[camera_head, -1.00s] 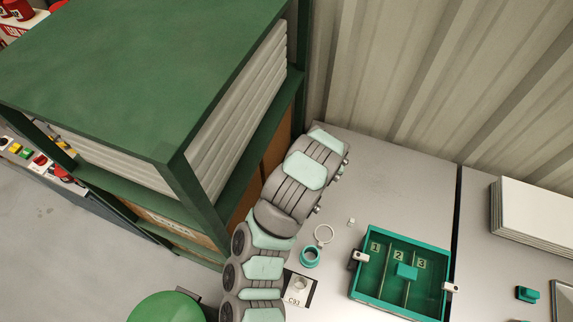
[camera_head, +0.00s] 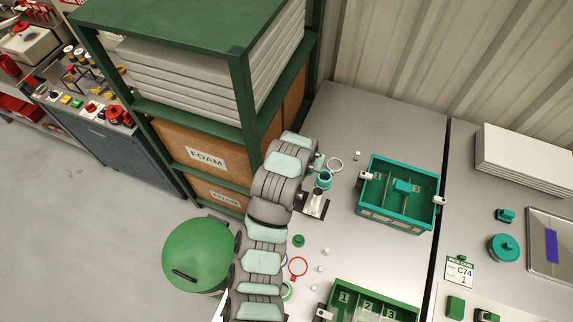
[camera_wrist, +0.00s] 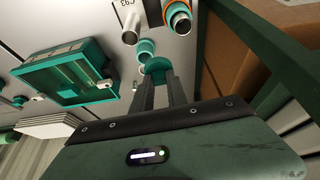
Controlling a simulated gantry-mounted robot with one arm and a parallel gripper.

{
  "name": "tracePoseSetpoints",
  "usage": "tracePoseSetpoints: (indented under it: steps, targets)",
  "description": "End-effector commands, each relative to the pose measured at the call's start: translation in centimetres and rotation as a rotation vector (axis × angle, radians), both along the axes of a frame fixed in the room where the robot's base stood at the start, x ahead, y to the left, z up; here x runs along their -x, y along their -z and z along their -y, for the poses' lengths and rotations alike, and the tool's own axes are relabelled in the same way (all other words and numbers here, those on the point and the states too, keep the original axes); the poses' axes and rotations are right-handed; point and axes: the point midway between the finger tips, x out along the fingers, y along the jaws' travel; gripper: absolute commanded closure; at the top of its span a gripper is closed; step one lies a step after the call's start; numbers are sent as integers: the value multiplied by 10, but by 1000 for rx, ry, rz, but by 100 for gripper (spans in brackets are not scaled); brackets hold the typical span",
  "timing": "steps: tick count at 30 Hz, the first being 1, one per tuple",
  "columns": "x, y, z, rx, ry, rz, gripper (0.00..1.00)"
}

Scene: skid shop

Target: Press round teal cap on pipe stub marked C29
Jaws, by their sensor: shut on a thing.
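In the wrist view my gripper (camera_wrist: 160,82) is shut on a teal cap (camera_wrist: 157,66) with a rounded edge. Just past the cap is a teal-collared piece (camera_wrist: 147,48); I cannot tell whether they touch. A pale pipe stub (camera_wrist: 130,37) stands on a plate whose label reads like C93. Another metal stub (camera_wrist: 178,17) with an orange-lined mouth is beside it. No C29 label is readable. In the head view the plate's stub (camera_head: 314,203) and a teal collar (camera_head: 323,179) sit beside my arm, which mostly hides my gripper.
A teal divided tray (camera_head: 372,207) stands to the right, and a green tray (camera_head: 340,290) in front. A red ring (camera_head: 298,266), a green cap (camera_head: 299,241) and small white bits lie on the bench. A green rack (camera_head: 245,90) with foam rises close to the left.

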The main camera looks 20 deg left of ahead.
Motion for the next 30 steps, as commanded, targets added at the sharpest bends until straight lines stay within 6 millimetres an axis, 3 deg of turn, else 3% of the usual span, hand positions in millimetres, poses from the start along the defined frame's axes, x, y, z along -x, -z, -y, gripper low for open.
tracePoseSetpoints:
  steps: [1,3,7,30]
  targets:
    - [4,-1,-19,2,-12,-6,100]
    - [9,8,-38,-8,-8,-10,100]
    - [14,20,-57,-22,0,-12,100]
    - [15,78,-60,-29,5,-12,100]
